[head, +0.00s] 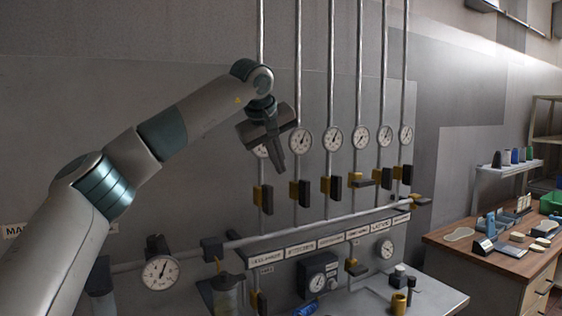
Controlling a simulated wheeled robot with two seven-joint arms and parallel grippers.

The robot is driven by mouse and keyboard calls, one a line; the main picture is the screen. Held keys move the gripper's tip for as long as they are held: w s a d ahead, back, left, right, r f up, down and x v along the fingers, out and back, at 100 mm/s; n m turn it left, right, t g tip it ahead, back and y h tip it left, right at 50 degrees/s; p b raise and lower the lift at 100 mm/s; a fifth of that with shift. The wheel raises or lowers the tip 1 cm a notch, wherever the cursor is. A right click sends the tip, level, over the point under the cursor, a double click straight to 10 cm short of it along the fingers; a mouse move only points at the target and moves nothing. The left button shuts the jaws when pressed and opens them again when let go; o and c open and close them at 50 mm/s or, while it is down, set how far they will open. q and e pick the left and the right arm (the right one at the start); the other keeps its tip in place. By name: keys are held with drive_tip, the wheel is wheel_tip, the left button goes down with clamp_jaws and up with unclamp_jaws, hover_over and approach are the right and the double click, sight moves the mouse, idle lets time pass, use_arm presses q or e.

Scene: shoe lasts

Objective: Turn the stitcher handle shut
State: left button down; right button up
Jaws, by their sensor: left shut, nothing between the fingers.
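Several vertical pipes on the grey wall each carry a round gauge and a yellow valve with a dark handle. The handles on the first valve (263,197), second valve (300,191), third valve (331,187) and fifth valve (387,177) look upright. The fourth valve's handle (367,182) lies crosswise. Name labels (300,249) run along the header pipe below. Their print is too small to tell surely which is the stitcher's. My left gripper (279,170) is shut and empty, pointing down in front of the first and second pipes, above their valves. It partly hides the first gauge. My right gripper is out of view.
A header pipe (320,225) runs across below the valves, with a large gauge (160,273) at left. A grey bench (440,296) with small fittings stands below. A wooden workbench (500,262) with tools is at right. The space before the upright valves looks clear.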

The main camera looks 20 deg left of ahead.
use_arm(q)
drive_tip(key=p, duration=0.4)
approach(302, 195)
wheel_tip(302, 195, down, 3)
drive_tip(key=a, duration=0.2)
drive_tip(key=shift+w+d+p, duration=0.85)
drive_tip(key=shift+w+p, duration=0.05)
drive_tip(key=shift+w, duration=0.3)
drive_tip(key=shift+f, duration=0.1)
drive_tip(key=shift+d, duration=0.1)
